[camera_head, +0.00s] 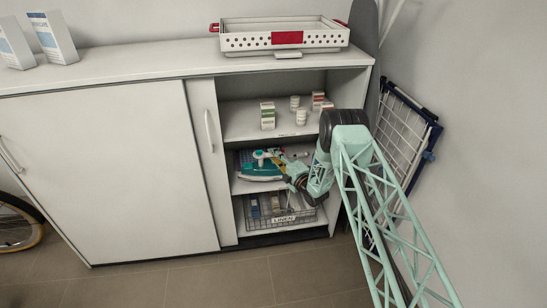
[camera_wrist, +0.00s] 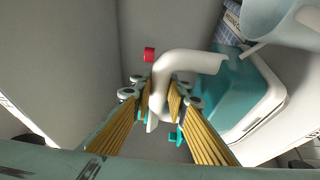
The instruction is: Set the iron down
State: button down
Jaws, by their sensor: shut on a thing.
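The teal and white iron (camera_head: 259,171) is in the middle compartment of the open cabinet, at or just above the shelf board. I cannot tell whether its base touches the board. My gripper (camera_head: 284,172) reaches in from the right. In the wrist view my gripper (camera_wrist: 160,92) is shut on the curved white handle of the iron (camera_wrist: 188,62), with a yellow-padded finger on each side. The iron's teal and white body spreads to the right in that view. In the head view my arm hides part of the compartment's right side.
The shelf above holds small boxes (camera_head: 267,116) and white jars (camera_head: 301,117). A wire basket (camera_head: 284,218) stands below. The sliding door (camera_head: 110,170) covers the left side. A perforated white tray (camera_head: 262,41) is on top. A folded drying rack (camera_head: 405,130) leans at right.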

aim_at(273, 164)
jog(key=shift+f+b, duration=0.55)
jog(key=shift+f, duration=1.05)
jog(key=c, duration=3)
grip_release()
jog(key=shift+f, duration=0.25)
jog(key=o, duration=0.5)
jog(key=shift+c, duration=0.2)
jog(key=shift+r, duration=0.1)
jog(key=shift+p+v, duration=0.3)
jog(key=shift+v, duration=0.65)
jog(key=p+v, duration=0.2)
jog(key=v, duration=0.8)
jog(key=shift+p, duration=0.3)
jog(key=shift+s, duration=0.15)
